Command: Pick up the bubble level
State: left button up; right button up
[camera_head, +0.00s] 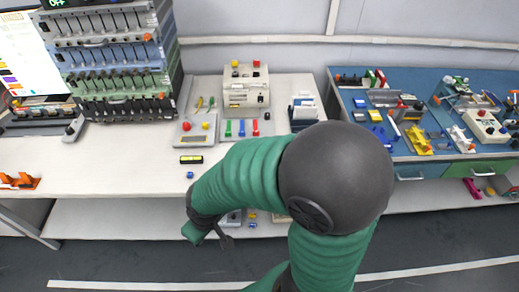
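A small black and yellow bar (191,159), which looks like the bubble level, lies flat on the white bench near its front, left of the middle. One green arm of mine with a large dark joint reaches in from the bottom, right of centre; I take it as my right arm. Its far end, with the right gripper (222,238), hangs below and in front of the bench edge, apart from the bar. The fingers are small and dark, and I cannot tell if they are open. My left gripper does not show.
A rack of cell channels (110,60) stands at the back left. A grey tray (184,140) and a beige device (246,88) stand behind the bar. A small blue item (190,175) lies just in front of it. Orange items (22,182) sit far left. A cluttered blue bench (410,165) is right.

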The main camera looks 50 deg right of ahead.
aim_at(187, 160)
jog(key=z, duration=1.05)
jog(key=i+j+z, duration=0.35)
jog(key=i+j, duration=0.15)
jog(key=i+j+z, duration=0.35)
jog(key=i+j, duration=0.3)
